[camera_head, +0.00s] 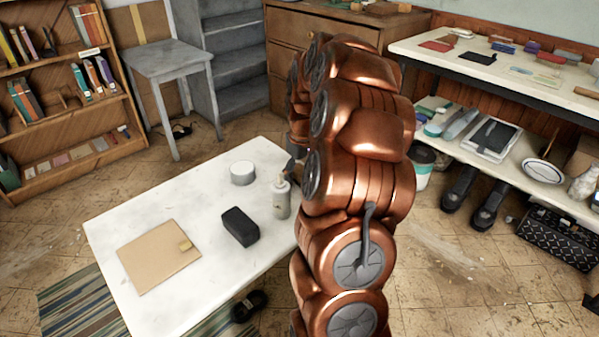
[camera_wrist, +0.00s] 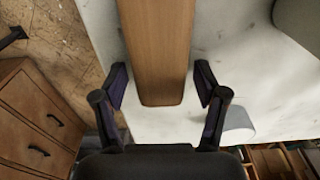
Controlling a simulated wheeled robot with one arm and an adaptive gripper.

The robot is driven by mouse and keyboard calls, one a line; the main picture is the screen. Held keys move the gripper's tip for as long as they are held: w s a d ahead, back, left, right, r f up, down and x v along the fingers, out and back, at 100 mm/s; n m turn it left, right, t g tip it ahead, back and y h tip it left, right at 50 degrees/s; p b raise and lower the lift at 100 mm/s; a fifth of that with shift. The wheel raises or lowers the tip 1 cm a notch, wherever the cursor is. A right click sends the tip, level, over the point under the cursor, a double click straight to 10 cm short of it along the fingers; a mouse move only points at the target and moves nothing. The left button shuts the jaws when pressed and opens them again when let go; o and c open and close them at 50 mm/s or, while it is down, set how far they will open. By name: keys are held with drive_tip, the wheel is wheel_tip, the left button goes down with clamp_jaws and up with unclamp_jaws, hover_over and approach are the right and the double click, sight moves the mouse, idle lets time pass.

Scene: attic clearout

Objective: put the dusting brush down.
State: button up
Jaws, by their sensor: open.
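The dusting brush (camera_wrist: 160,40) shows in the wrist view as a long, flat wooden handle with a rounded end; its far end runs out of the picture. My gripper (camera_wrist: 161,76) is open, with one finger on each side of the handle and a visible gap on both sides. The white table top is behind the handle, and I cannot tell whether the handle touches it. In the head view my copper-coloured arm hides the gripper and most or all of the brush at the right end of the white table (camera_head: 195,205).
On the table are a tan folder (camera_head: 150,260), a black case (camera_head: 240,227), a white round tin (camera_head: 243,173) and a pale bottle-like thing (camera_head: 281,199) close to my arm. A grey stool (camera_head: 168,62) and bookshelf (camera_head: 60,125) stand behind.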

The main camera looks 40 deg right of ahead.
sight(302, 170)
wheel_tip(302, 170, up, 12)
drive_tip(key=p, duration=0.1)
drive_tip(key=shift+s+r+p, duration=0.15)
drive_tip(key=shift+s+p, duration=0.25)
drive_tip(key=shift+s, duration=0.05)
idle(0.7)
